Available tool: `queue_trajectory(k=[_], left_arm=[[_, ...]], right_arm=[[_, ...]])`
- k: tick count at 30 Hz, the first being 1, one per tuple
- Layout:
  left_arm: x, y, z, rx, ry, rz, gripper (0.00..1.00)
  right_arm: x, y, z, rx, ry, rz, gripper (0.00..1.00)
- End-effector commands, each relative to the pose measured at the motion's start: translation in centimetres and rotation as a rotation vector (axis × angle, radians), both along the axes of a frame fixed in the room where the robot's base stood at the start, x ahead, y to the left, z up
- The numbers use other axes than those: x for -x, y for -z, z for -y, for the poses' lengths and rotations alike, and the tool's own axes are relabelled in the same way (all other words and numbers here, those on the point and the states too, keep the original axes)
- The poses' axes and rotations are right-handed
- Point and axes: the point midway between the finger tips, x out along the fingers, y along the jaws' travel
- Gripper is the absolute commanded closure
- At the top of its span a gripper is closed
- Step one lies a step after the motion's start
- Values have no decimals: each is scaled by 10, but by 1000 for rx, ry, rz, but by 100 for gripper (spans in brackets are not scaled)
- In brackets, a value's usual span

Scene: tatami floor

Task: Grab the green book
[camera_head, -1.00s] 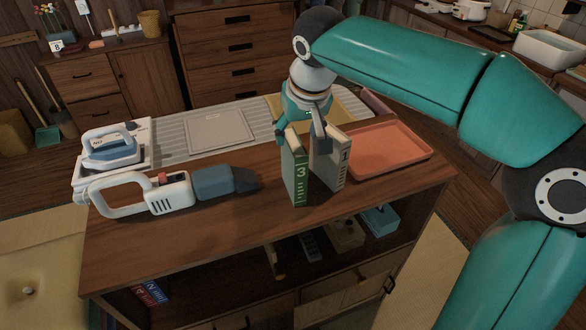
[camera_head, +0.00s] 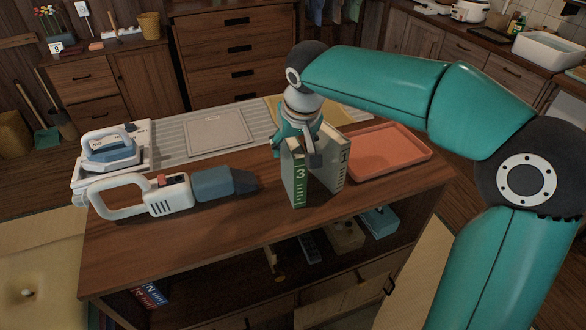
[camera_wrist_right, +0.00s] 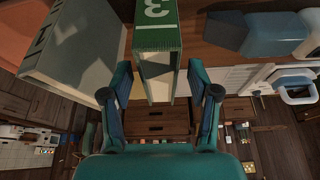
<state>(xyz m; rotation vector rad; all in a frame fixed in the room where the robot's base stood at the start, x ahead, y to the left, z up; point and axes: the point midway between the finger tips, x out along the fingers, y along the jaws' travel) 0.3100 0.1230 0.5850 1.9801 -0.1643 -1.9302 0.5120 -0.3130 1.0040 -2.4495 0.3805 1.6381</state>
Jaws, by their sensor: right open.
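The green book (camera_head: 300,183), with a 3 on its spine, stands upright on the wooden table. My right gripper (camera_head: 298,150) is over the book's top from above, open, with one finger on each side. In the right wrist view the green book (camera_wrist_right: 157,28) lies between the two spread fingers of the right gripper (camera_wrist_right: 162,95), with gaps at both sides. A pale book (camera_head: 342,168) marked 1 stands just right of it; it also shows in the right wrist view (camera_wrist_right: 75,50). My left gripper is not in view.
An orange tray (camera_head: 390,153) lies right of the books. A handheld vacuum (camera_head: 170,195) and an iron (camera_head: 110,147) are on the left. The table front before the books is clear. Several small things sit on the shelf below.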

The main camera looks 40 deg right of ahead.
Motion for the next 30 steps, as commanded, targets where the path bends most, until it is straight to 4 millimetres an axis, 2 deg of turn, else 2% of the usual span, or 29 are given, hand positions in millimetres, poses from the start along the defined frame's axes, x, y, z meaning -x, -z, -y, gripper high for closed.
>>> queue_trajectory(k=[18,28,30], left_arm=[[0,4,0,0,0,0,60],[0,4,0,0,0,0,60],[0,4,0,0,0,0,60]], right_arm=[[0,4,0,0,1,0,41],[0,4,0,0,1,0,96],[0,4,0,0,1,0,100]])
